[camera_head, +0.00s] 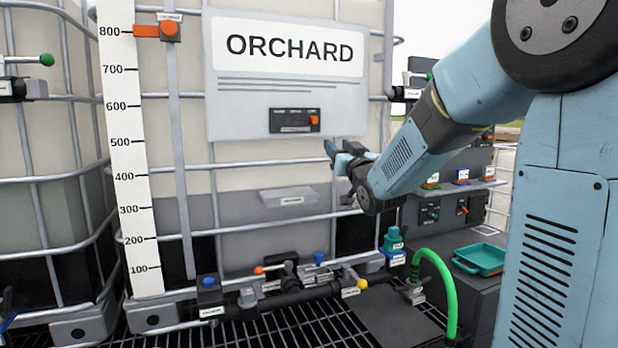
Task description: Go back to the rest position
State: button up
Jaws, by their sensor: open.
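My gripper (338,150) is at the end of my blue arm, right of the picture's middle. Its blue fingers stand apart and point up and left, and I see nothing between them. It is in front of the caged tote (265,180), just below and right of the switch panel on the ORCHARD sign (290,75). I cannot tell the exact gap between the fingers and the tote. My arm's upper links hide part of the right side.
A manifold pipe (290,298) with blue, orange and yellow handles runs low in front. A green hose (440,275) curves at the right near a teal tray (480,258). A second tote (45,180) stands at the left. Black grating (240,335) covers the floor.

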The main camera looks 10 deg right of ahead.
jog(key=s+d+f+m+g+h, duration=0.1)
jog(key=s+f+g, duration=0.4)
jog(key=s, duration=0.7)
jog(key=s+d+f+g+h, duration=0.1)
jog(key=s+f+g, duration=0.4)
jog(key=s, duration=0.6)
jog(key=s+d+f+m+g+h, duration=0.1)
jog(key=s+f+g, duration=0.4)
jog(key=s, duration=0.7)
jog(key=shift+s+d+f+m+g+h, duration=0.35)
jog(key=shift+d+f+h, duration=0.3)
jog(key=shift+h, duration=0.35)
